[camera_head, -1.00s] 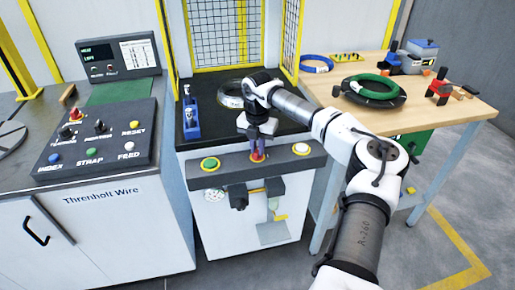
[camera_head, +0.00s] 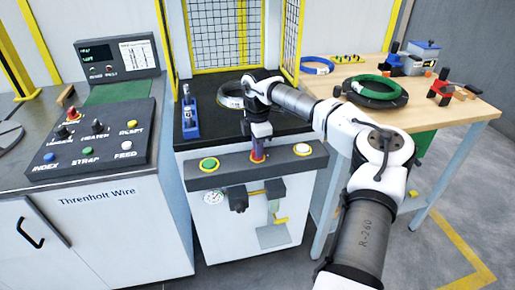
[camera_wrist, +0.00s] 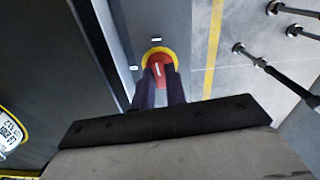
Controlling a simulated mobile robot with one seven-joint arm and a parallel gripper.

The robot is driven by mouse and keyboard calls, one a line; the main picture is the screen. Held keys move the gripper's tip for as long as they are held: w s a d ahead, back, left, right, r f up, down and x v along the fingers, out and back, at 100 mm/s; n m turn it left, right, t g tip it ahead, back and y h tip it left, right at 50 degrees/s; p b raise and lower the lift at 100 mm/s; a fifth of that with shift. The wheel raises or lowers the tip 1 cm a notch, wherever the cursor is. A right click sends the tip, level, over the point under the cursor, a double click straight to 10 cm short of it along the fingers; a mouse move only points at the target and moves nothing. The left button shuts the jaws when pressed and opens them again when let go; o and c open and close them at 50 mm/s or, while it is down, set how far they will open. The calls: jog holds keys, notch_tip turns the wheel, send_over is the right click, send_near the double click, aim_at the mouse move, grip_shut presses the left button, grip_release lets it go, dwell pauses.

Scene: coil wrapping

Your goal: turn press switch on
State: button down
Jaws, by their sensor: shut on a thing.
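The press switch (camera_head: 257,157) is a red knob with a yellow collar on the grey front bar of the press. In the wrist view the red knob (camera_wrist: 158,67) has a white mark and sits between my finger ends. My gripper (camera_head: 257,150) points down at the switch and is shut on the knob. Its two dark fingers also show in the wrist view (camera_wrist: 159,84), one on each side of the red knob. The fingers hide part of the knob in both views.
A green button (camera_head: 209,164) and a pale grey button (camera_head: 302,149) flank the switch. A blue clamp (camera_head: 190,122) and a wrapped coil (camera_head: 230,96) are on the press bed. A control console (camera_head: 90,140) stands left; a wooden table (camera_head: 425,112) with coils stands right.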

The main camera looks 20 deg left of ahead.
jog(key=shift+w+r+m, duration=0.1)
jog(key=shift+m, duration=0.6)
jog(key=c, duration=1.4)
grip_release()
jog(key=shift+c, duration=0.2)
notch_tip(320, 180, up, 14)
jog(key=b, duration=0.1)
jog(key=shift+b, duration=0.35)
